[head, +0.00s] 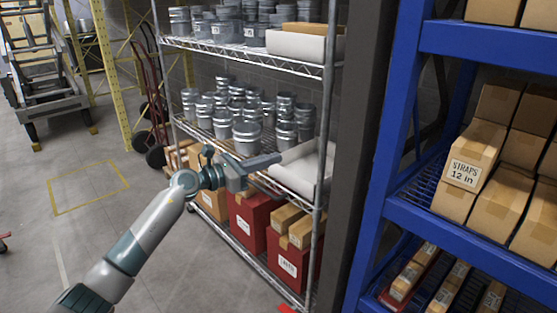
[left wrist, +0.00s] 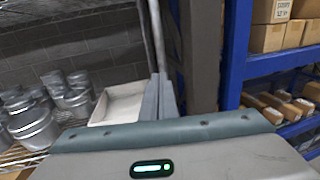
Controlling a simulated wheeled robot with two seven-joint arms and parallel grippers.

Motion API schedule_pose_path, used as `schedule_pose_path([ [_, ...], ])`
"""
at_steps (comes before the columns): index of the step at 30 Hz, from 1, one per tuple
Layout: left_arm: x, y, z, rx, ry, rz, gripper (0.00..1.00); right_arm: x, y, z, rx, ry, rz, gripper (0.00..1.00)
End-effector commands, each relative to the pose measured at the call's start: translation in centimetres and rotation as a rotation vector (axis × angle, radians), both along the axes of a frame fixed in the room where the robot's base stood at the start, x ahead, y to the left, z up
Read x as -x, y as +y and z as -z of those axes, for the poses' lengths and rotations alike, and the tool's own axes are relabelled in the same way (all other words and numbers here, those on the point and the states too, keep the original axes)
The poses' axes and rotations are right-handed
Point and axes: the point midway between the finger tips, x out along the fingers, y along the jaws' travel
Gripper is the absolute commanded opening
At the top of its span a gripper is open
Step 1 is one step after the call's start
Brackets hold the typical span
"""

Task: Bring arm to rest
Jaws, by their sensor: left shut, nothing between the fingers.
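My left arm reaches in from the lower left in the head view. My left gripper (head: 262,163) is shut and empty, in front of the middle shelf of the wire rack, close to the rack's front edge. Its closed fingers also show in the left wrist view (left wrist: 158,98), pointing toward the rack's post. A white open bin (head: 303,168) sits on that shelf just beyond the fingertips, and it shows in the left wrist view (left wrist: 117,101) too. I cannot tell whether the fingers touch anything. My right gripper is in neither view.
Metal duct fittings (head: 247,133) crowd the wire rack's middle shelf. Red boxes (head: 252,218) stand below. A blue shelf unit (head: 385,160) with cardboard boxes (head: 475,155) stands to the right. A hand truck (head: 155,110) and yellow frame are behind. Open floor (head: 150,235) lies to the left.

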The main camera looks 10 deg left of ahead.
Motion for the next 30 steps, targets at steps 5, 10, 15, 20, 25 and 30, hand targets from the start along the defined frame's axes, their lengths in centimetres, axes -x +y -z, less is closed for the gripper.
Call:
schedule_pose_path([
  [5, 0.1, 0.1, 0.0, 0.000, 0.000, 0.000, 0.00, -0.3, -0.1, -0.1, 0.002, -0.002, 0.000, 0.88],
  [10, 0.1, 0.1, 0.0, 0.001, 0.001, 0.000, 0.00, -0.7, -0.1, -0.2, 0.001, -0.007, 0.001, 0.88],
  [15, 0.3, 0.0, 1.2, 0.047, 0.040, -0.002, 0.00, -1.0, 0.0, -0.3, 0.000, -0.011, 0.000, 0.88],
  [20, 0.9, -0.4, 5.0, 0.215, 0.179, -0.013, 0.00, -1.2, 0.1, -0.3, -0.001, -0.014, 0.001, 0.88],
  [25, 2.4, -0.2, 12.8, 0.542, 0.451, -0.066, 0.00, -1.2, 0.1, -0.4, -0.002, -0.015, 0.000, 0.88],
  [30, 5.2, 0.9, 22.9, 0.933, 0.769, -0.180, 0.00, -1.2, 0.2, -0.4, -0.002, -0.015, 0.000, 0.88],
])
